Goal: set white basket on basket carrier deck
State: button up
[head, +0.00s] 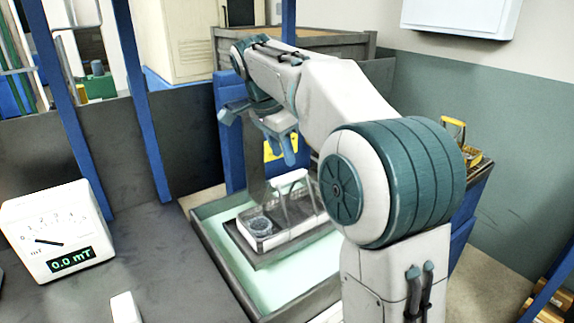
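The white basket (283,236) is in the head view, with a pale rim, mesh sides and a raised handle (288,179). It appears to rest on a dark flat deck (262,263), likely the basket carrier deck, over pale green liquid. A round grey part (258,226) shows at its near left end. My gripper (284,150) is above the basket handle, pointing down with teal fingers. It appears apart from the handle. The finger gap is too small and angled to tell its opening. My arm hides the basket's right side and part of the deck.
A tank (214,252) with pale green liquid (285,284) surrounds the deck. A meter (58,232) reading 0.0 mT stands on the dark bench (170,270) at left. Blue posts (146,110) rise behind it. A wooden crate (345,40) stands behind my arm.

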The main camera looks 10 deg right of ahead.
jog(key=shift+v, duration=1.1)
jog(key=s+d+f+n+y, duration=0.1)
jog(key=s+f+n, duration=0.5)
jog(key=s+f, duration=0.3)
jog(key=s+d+f+n+t+y, duration=0.1)
jog(key=s+f+n, duration=0.6)
jog(key=s, duration=0.9)
notch_tip(320, 180, down, 3)
jog(key=shift+s+d+f+y, duration=0.1)
jog(key=shift+s+d+y, duration=0.15)
jog(key=shift+y, duration=0.35)
jog(key=shift+d, duration=0.1)
jog(key=shift+t, duration=0.3)
notch_tip(320, 180, up, 6)
jog(key=p, duration=0.5)
jog(key=shift+w+d+p, duration=0.1)
jog(key=shift+p, duration=0.25)
